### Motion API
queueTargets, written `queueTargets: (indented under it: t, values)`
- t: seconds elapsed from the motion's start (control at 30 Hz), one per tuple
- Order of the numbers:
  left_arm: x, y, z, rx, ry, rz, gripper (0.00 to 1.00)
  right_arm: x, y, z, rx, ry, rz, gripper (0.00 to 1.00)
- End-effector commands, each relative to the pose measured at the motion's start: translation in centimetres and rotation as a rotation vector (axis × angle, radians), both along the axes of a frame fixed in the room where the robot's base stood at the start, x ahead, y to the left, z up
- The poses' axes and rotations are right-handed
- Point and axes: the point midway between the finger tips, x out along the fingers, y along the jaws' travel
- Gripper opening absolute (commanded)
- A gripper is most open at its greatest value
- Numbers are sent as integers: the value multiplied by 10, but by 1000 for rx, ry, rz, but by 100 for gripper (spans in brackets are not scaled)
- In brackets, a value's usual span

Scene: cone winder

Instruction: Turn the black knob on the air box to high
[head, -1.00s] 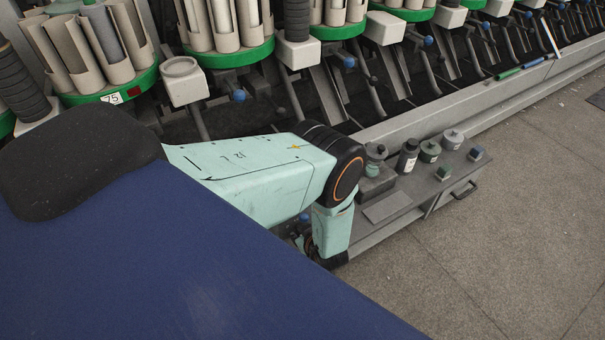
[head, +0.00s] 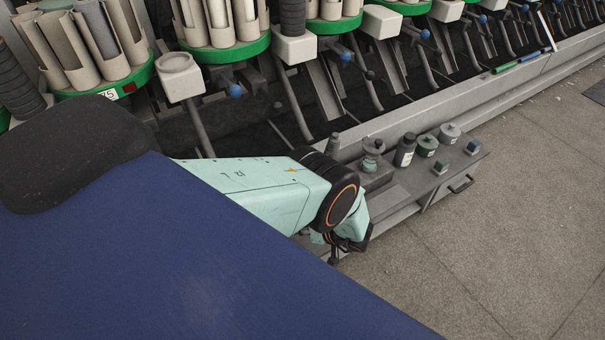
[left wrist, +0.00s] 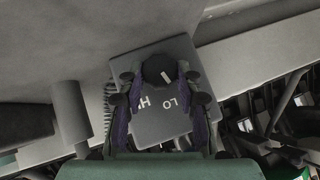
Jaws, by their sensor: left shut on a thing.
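The air box (left wrist: 160,127) is a grey box marked HI and LO in the left wrist view. Its round black knob (left wrist: 156,66) has a short white mark, which points down and right, toward the LO side in this picture. My left gripper (left wrist: 159,77) has its fingers on either side of the knob and is shut on it. In the head view my left arm reaches in from the left, and its wrist hangs by the bench; the knob and box are hidden there. My right gripper is in neither view.
The cone winder, with green discs (head: 225,50) and cones, runs along the back. The floor (head: 500,240) at right is clear.

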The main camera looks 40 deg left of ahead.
Motion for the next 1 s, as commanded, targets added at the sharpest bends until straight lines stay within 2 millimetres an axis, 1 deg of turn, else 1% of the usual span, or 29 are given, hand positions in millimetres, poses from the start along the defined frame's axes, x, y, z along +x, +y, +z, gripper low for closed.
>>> queueTargets:
  t: [0.57,0.6,0.87,1.0]
  values:
    - [1,1,1,12,22,-2,3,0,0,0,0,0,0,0]
    - [1,1,1,12,22,-2,35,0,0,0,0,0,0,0]
    - [1,0,0,11,22,-1,57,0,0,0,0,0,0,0]
    - [1,0,0,11,22,-1,57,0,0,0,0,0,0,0]
